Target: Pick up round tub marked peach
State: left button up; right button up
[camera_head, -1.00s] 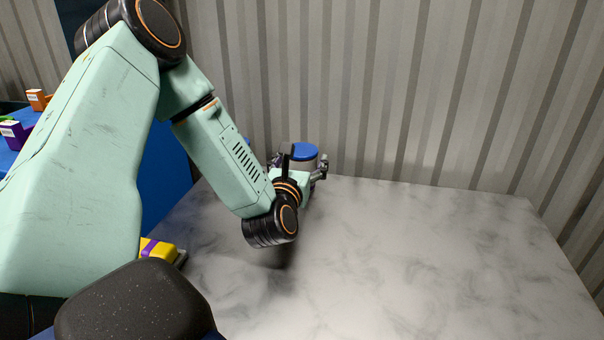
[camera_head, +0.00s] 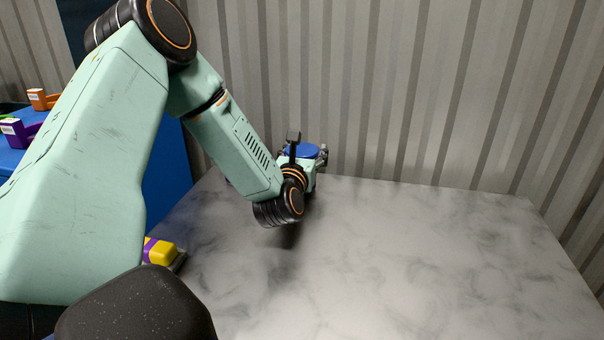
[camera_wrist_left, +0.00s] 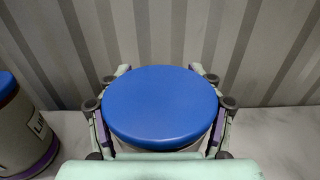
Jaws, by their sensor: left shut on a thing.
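A round tub with a blue lid (camera_head: 301,151) stands near the back edge of the table, mostly hidden behind my left wrist. In the left wrist view its lid (camera_wrist_left: 160,105) fills the middle, with a finger at each side. My left gripper (camera_head: 308,158) is shut on this tub. The tub's label is hidden, so I cannot read its marking. A second blue-lidded tub (camera_wrist_left: 22,130) stands to the left in the left wrist view, apart from the held one. Only the start of its label shows, seemingly "LI". My right gripper is out of view.
The marble-look table (camera_head: 430,260) is clear in the middle and to the right. A ribbed wall (camera_head: 420,90) rises behind it. A yellow and purple item (camera_head: 160,251) lies at the left edge. Orange (camera_head: 42,99) and purple (camera_head: 18,132) items sit on a blue surface at the far left.

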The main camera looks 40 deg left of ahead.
pick_arm(q)
jog(key=c, duration=0.5)
jog(key=shift+c, duration=0.8)
